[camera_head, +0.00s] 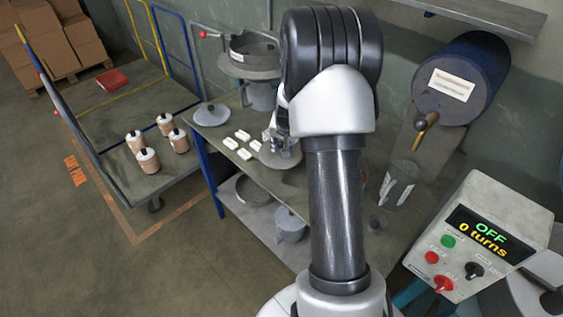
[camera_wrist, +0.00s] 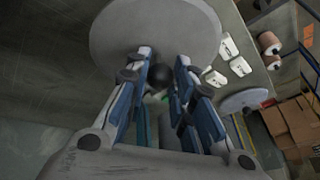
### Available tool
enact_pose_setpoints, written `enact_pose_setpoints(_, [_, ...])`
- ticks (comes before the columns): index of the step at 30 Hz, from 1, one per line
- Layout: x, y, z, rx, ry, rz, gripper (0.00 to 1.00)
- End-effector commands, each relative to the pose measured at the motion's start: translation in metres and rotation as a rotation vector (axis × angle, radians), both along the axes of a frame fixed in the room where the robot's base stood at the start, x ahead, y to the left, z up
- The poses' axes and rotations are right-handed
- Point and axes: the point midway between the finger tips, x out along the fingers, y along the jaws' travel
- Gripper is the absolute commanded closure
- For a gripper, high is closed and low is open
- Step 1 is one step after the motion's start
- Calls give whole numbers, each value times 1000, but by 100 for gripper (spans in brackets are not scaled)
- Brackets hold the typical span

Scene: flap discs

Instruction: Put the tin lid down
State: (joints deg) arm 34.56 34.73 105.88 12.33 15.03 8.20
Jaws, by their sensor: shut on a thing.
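The tin lid is a flat grey disc with a dark round knob; it fills the top middle of the wrist view (camera_wrist: 115,30). My gripper (camera_wrist: 160,80) is shut on its knob, with one finger on each side. In the head view the lid (camera_head: 290,160) shows below my gripper (camera_head: 281,140), at the workbench, partly hidden by my arm. I cannot tell whether it touches the bench top. A second grey lid with a dark knob (camera_head: 211,113) lies on the bench to the left; it also shows in the wrist view (camera_wrist: 245,100).
Several white blocks (camera_head: 243,135) lie on the bench (camera_head: 215,140) left of the held lid. A round grey pan-like device (camera_head: 254,52) stands behind. A cart (camera_head: 110,110) with several copper-coloured spools is at left. A control box (camera_head: 480,235) reads OFF, 0 turns.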

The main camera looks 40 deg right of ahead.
Motion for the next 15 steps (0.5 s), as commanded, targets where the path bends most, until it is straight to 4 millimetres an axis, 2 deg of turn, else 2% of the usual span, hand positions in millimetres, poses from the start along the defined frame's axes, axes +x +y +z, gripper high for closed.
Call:
enact_pose_setpoints(1, [0, 0, -10, 0, 0, 0, 100])
enact_pose_setpoints(3, [0, 0, -17, 0, -2, -1, 100])
enact_pose_setpoints(8, [0, 0, -25, 0, -1, 0, 100])
enact_pose_setpoints(15, [0, 0, -61, 0, 0, -1, 100])
